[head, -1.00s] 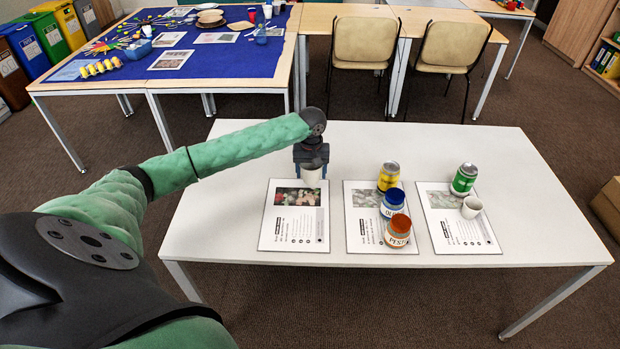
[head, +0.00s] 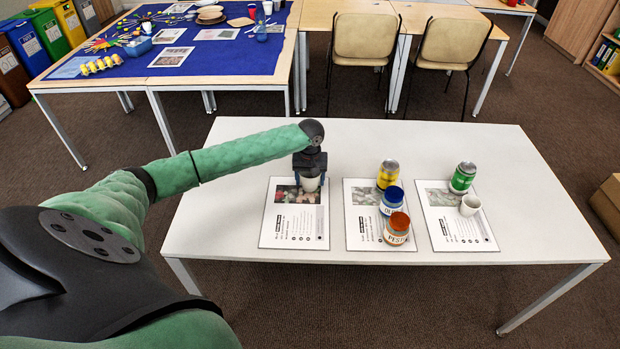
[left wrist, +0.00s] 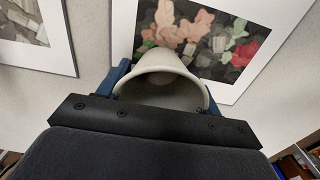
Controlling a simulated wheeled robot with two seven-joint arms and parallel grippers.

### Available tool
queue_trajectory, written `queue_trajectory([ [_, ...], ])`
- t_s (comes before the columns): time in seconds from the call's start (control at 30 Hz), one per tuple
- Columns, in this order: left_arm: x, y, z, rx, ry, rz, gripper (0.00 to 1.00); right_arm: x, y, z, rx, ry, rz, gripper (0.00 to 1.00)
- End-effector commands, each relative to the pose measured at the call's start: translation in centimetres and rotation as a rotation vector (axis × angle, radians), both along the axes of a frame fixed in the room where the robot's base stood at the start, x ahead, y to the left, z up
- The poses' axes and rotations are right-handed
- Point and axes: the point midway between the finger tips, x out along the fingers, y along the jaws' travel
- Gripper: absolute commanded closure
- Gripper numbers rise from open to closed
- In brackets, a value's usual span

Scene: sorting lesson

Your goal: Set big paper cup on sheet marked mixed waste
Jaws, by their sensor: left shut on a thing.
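The big paper cup (head: 311,183) is pale and stands upright in my left gripper (head: 310,178), over the picture part of the left sheet (head: 295,225). In the left wrist view the cup (left wrist: 160,80) shows its open mouth, with a blue finger on either side. My left gripper is shut on it. The cup's base is close to the sheet; I cannot tell whether it touches. The sheet's heading is too small to read. My right gripper is not in view.
The middle sheet (head: 360,235) holds a yellow can (head: 387,174), a blue jar (head: 391,201) and a red jar (head: 397,228). The right sheet (head: 460,235) holds a green can (head: 462,178) and a small white cup (head: 470,205). The white table (head: 250,150) is otherwise clear.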

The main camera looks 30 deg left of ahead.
Motion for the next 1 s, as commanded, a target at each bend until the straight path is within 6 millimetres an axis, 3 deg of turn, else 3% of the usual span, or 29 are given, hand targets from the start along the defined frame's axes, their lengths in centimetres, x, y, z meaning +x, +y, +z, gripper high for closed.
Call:
queue_trajectory([
  [0.07,0.0,0.0,0.0,0.0,0.0,0.0,0.56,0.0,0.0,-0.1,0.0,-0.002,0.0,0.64],
  [0.1,0.0,0.0,-0.1,0.0,0.0,0.0,0.31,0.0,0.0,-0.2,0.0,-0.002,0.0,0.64],
  [0.2,0.0,0.0,-0.1,0.0,0.0,0.0,0.14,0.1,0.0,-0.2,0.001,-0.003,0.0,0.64],
  [0.6,0.0,0.0,0.2,0.0,0.0,0.0,0.14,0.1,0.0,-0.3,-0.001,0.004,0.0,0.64],
  [0.7,0.1,0.0,1.4,-0.001,-0.002,0.0,0.14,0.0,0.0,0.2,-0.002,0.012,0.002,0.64],
  [0.8,0.1,0.0,3.2,0.001,-0.003,-0.001,0.14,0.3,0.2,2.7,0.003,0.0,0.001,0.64],
  [1.0,0.1,0.0,7.1,0.0,-0.004,0.0,0.14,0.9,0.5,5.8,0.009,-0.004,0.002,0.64],
])
